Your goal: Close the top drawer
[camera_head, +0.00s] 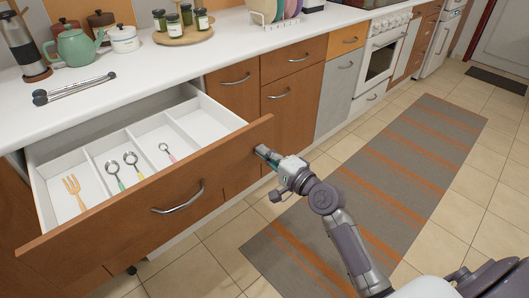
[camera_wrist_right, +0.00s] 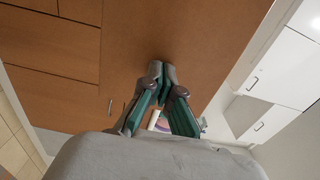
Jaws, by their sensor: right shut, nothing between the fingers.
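The top drawer (camera_head: 120,218) is pulled out far from under the white counter. It has a brown front, a metal handle (camera_head: 180,199) and a white divided inside. My right gripper (camera_head: 262,153) is shut and empty, at the right end of the drawer front; I cannot tell whether it touches. In the right wrist view the closed fingers (camera_wrist_right: 167,84) are in front of a brown wooden panel (camera_wrist_right: 190,35). My left gripper is not in view.
A fork (camera_head: 74,192) and several spoons lie in the drawer. The counter (camera_head: 215,55) holds tongs (camera_head: 75,88), a green teapot (camera_head: 76,47) and jars on a wooden tray. Closed cabinets and a white oven (camera_head: 380,55) stand to the right. A striped rug (camera_head: 380,170) lies on the tiles.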

